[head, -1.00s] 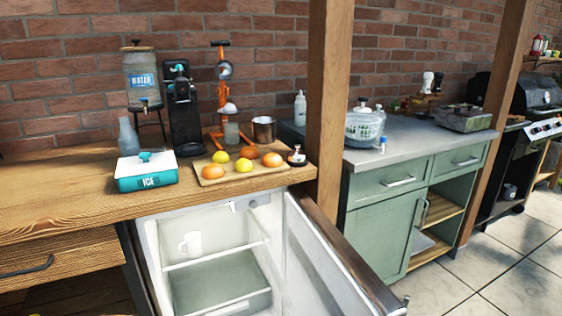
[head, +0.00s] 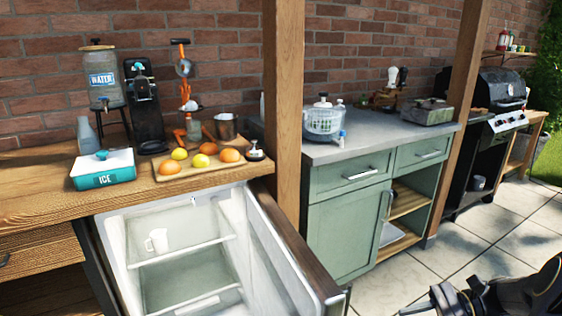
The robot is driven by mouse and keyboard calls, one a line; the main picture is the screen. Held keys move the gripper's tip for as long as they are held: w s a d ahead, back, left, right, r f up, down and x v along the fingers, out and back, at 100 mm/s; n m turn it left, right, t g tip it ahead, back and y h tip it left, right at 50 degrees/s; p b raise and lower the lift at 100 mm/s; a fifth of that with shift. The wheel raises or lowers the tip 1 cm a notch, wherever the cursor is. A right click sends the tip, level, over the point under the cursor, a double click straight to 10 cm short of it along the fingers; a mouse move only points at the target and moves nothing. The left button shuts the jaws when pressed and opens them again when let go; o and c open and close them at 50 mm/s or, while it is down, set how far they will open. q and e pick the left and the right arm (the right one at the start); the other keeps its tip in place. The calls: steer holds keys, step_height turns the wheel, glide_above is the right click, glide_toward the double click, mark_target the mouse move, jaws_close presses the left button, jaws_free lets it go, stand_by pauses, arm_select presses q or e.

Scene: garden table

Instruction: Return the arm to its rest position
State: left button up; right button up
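My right arm comes in at the bottom right corner, dark grey and black, over the paved floor. Its gripper (head: 432,301) is low in the picture, partly cut off by the bottom edge. I cannot tell whether its fingers are open or shut. It is apart from the counters and the open fridge door. My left arm and gripper are out of view.
The small fridge (head: 180,262) stands open under the wooden counter (head: 40,196), a white mug (head: 157,240) inside. Its door (head: 285,255) swings out to the right. A tray of fruit (head: 168,175) and an ice box (head: 103,169) sit above. Green cabinet (head: 345,235) and grill (head: 490,130) stand right.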

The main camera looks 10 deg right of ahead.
steer(key=s+a+r+n+g+h, duration=0.1)
steer(key=s+a+r+n+h, duration=0.1)
steer(key=a+r+n, duration=0.3)
steer(key=s+a+r+n+g+h, duration=0.1)
steer(key=s+a+n+g+h, duration=0.15)
steer(key=a, duration=0.35)
steer(key=s+a+n+t+h, duration=0.6)
steer(key=s+a+n, duration=0.2)
steer(key=n, duration=0.2)
step_height(320, 180, up, 18)
steer(key=p, duration=1.8)
steer(key=shift+r+g+p, duration=0.25)
steer(key=shift+g+p, duration=0.1)
steer(key=shift+m, duration=0.25)
